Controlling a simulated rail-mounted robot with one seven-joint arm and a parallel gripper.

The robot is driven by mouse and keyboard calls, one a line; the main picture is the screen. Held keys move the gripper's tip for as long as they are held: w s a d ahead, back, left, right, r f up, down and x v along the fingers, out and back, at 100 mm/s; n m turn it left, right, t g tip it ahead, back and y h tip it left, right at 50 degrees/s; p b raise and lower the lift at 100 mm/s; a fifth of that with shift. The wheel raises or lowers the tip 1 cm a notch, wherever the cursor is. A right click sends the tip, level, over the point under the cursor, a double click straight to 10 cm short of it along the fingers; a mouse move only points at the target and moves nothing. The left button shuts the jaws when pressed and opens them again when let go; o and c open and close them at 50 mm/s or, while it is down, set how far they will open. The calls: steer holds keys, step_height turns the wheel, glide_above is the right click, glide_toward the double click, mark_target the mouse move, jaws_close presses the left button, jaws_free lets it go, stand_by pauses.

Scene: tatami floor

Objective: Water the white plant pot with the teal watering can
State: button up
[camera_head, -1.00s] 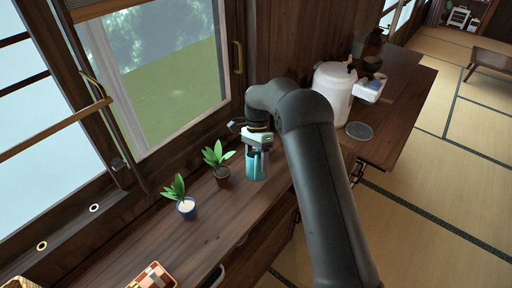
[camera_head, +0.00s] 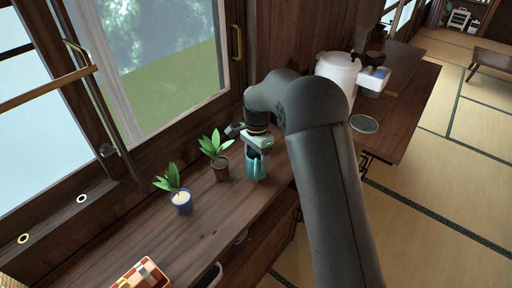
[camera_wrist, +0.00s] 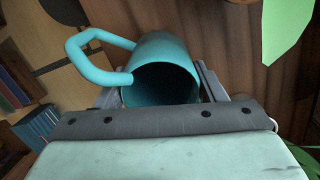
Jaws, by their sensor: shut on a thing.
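The teal watering can (camera_head: 257,173) is in my gripper (camera_head: 258,152), over the dark wooden counter right of the plants. In the wrist view the can (camera_wrist: 165,55) lies between the fingers, its dark round opening facing the camera and its loop handle to the left. Whether the can touches the counter is unclear.
A green leaf (camera_wrist: 287,25) is close by in the wrist view. A large white container (camera_head: 338,72) and a round glass-like dish (camera_head: 364,124) are at the back right. A patterned box (camera_head: 142,276) is at the front left. The window stands along the left.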

stand_by(0.4)
steer(key=shift+s+r, duration=0.2)
steer(key=shift+r, duration=0.25)
steer(key=shift+s+r+p, duration=0.6)
steer(key=shift+s+r, duration=0.05)
steer(key=shift+r, duration=0.35)
steer(key=shift+s+r+p, duration=0.55)
steer(key=shift+s+r, duration=0.1)
steer(key=shift+r, duration=0.35)
